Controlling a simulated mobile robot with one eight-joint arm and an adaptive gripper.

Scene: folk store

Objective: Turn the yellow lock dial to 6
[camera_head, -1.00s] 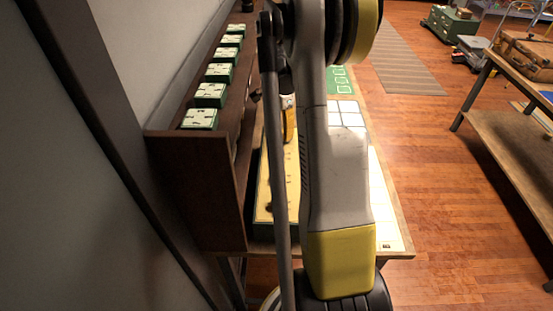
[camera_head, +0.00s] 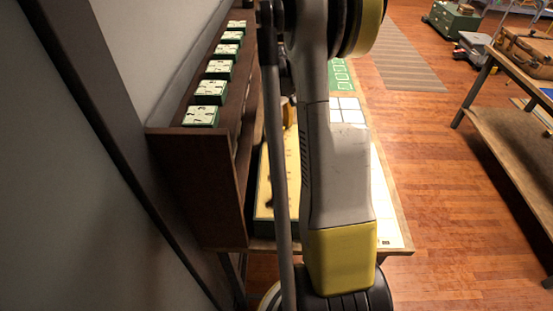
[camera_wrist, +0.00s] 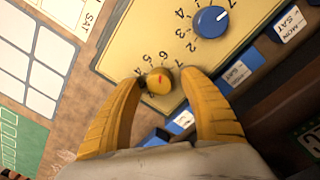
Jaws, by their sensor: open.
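The yellow lock dial (camera_wrist: 160,82) is a small round knob with a red mark, set on a pale yellow panel (camera_wrist: 130,40) in the wrist view. Printed numbers curve around its upper side; I cannot tell exactly which one the mark points at. My gripper (camera_wrist: 166,77) has its two yellow fingers spread, one on each side of the dial, with the tips near it. I cannot tell if either finger touches it. In the head view my arm hides the dial and most of the gripper.
A blue dial (camera_wrist: 211,20) with its own numbers sits up and right of the yellow one. Blue day-labelled boxes (camera_wrist: 240,72) line the panel's edge. In the head view, a dark shelf (camera_head: 196,185) with several green-and-white boxes (camera_head: 210,91) stands left of the table.

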